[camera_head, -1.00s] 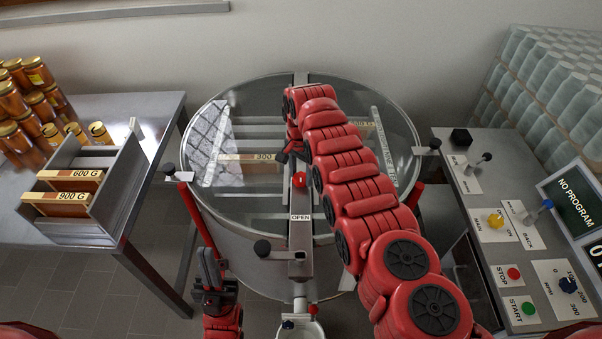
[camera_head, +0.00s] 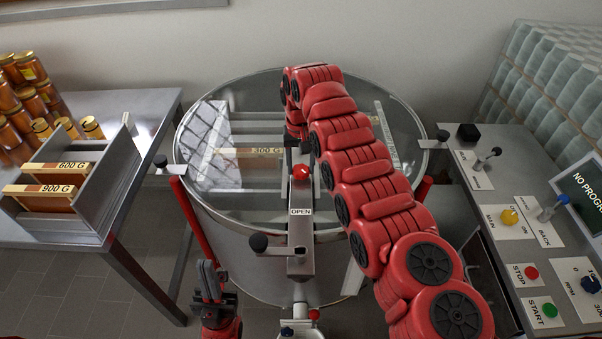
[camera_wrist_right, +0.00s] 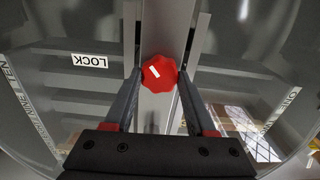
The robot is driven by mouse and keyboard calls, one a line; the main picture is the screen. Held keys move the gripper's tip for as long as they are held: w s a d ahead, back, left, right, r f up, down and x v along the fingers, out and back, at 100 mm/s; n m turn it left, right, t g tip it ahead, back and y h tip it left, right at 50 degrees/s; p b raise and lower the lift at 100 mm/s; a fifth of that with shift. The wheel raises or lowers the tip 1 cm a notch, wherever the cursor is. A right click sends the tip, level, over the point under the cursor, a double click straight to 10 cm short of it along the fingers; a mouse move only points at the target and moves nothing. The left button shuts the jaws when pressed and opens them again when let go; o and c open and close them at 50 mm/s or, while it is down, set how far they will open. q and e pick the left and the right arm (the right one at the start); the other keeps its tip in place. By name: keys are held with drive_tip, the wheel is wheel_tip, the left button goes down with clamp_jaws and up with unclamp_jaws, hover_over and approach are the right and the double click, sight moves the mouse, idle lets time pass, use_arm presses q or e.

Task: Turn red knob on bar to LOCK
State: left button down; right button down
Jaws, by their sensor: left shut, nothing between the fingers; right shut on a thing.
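The red knob (camera_head: 301,171) sits on the grey bar (camera_head: 301,236) across the drum's clear lid. In the right wrist view the knob (camera_wrist_right: 159,73) has a short slanted white mark on its face. My right gripper (camera_wrist_right: 157,75) is shut on the knob, one finger on each side; in the head view its arm partly hides it. A LOCK label (camera_wrist_right: 89,61) lies to one side of the bar in the right wrist view. An OPEN label (camera_head: 300,211) is on the bar in the head view. My left gripper (camera_head: 208,266) is shut and empty, in front of the drum's left side.
The drum (camera_head: 262,270) has black-knobbed clamps around its rim. A left table (camera_head: 150,160) carries honey jars and a rack (camera_head: 108,195) of frames marked 600 G and 900 G. A control panel (camera_head: 495,240) with switches and buttons stands at the right.

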drive_tip(key=shift+n+b, duration=0.4)
drive_tip(key=shift+n, duration=1.4)
drive_tip(key=n, duration=0.6)
drive_tip(key=shift+c, duration=1.1)
unclamp_jaws()
